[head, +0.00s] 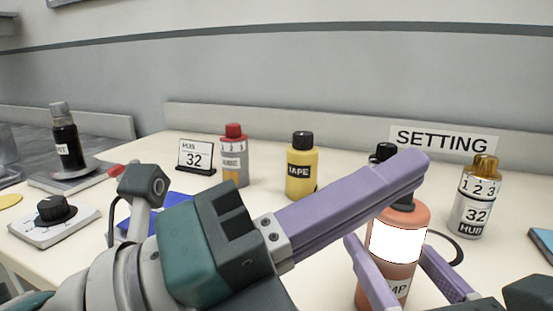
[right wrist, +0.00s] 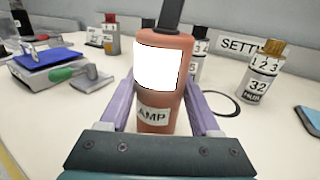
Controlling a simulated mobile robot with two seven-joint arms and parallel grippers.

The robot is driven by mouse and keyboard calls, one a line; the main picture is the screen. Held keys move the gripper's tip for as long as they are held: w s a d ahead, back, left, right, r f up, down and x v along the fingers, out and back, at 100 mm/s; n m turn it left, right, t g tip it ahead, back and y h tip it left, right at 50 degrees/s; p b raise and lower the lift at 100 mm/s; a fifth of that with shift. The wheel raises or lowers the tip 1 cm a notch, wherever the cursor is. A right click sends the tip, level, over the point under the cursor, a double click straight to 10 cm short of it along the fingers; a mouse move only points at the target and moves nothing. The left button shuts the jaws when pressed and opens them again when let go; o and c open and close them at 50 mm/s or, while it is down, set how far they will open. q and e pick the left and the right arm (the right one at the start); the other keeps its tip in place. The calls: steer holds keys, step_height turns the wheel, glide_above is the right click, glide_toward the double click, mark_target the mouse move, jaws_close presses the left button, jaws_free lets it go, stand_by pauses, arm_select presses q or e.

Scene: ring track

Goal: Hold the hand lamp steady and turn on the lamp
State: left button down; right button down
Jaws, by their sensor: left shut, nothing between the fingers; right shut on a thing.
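The hand lamp (head: 404,218) is a salmon-coloured cylinder with a blank, bright white panel and a label ending in "MP". It stands nearly upright. In the right wrist view the lamp (right wrist: 157,125) reads "AMP". My right gripper (head: 412,268) is shut on it, one purple finger on each side. My left gripper (head: 418,165) is shut and empty, its purple fingers stretched across the lamp's dark top. The fingers partly hide that top, and I cannot tell whether they touch it.
Behind stand a yellow tape bottle (head: 302,173), a red-capped bottle (head: 235,168) and a "32" card (head: 195,156). A gold-capped bottle (head: 474,207) stands close at right, before the SETTING sign (head: 444,140). A knob box (head: 54,218) is at left.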

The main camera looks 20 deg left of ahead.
arm_select(q)
steer(key=s+a+r, duration=0.2)
steer(key=s+a, duration=0.4)
steer(key=shift+a+r, duration=0.25)
steer(key=shift+a, duration=0.05)
arm_select(e)
jaws_free()
steer(key=shift+s, duration=0.1)
